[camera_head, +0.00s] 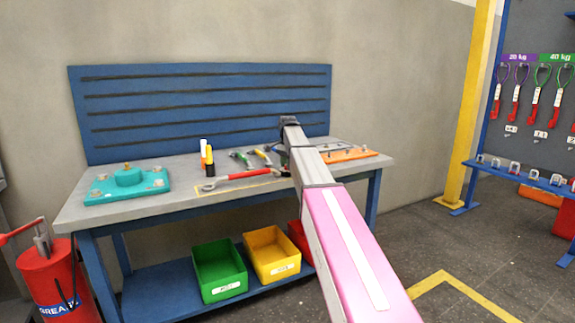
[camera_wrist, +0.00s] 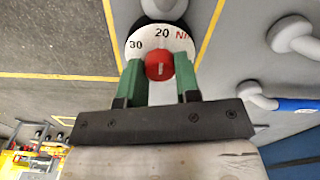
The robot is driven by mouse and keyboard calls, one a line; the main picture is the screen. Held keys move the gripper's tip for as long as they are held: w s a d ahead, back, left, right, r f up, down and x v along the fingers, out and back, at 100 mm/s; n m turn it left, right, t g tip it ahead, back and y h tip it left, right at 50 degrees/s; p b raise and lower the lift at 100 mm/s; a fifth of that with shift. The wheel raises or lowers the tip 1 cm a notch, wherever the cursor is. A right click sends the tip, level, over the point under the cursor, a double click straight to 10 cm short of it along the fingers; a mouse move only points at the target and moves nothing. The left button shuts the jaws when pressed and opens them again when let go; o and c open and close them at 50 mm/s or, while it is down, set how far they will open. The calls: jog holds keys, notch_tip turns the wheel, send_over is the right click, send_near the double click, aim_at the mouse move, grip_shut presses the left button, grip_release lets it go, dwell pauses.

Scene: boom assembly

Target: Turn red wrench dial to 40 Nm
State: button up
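The red wrench (camera_head: 240,180) lies on the grey workbench top in the head view, with its right end hidden behind my arm. In the wrist view the red dial knob (camera_wrist: 160,66) with a pale mark sits on a white scale (camera_wrist: 135,52). The scale shows 30, 20 and part of "Nm"; no 40 is visible. My gripper (camera_wrist: 160,72) has its green fingers on either side of the knob, and both appear to touch it.
A teal block (camera_head: 127,182) stands at the bench's left end and an orange plate (camera_head: 350,154) at its right. Green (camera_head: 219,271) and yellow (camera_head: 271,254) bins sit on the lower shelf.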

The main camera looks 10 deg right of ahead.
jog(key=shift+n, duration=0.4)
jog(key=n, duration=0.5)
jog(key=shift+n, duration=0.3)
jog(key=n, duration=1.1)
jog(key=shift+n, duration=0.4)
jog(key=n, duration=0.5)
jog(key=shift+n, duration=0.4)
jog(key=o, duration=0.9)
jog(key=shift+r, duration=0.1)
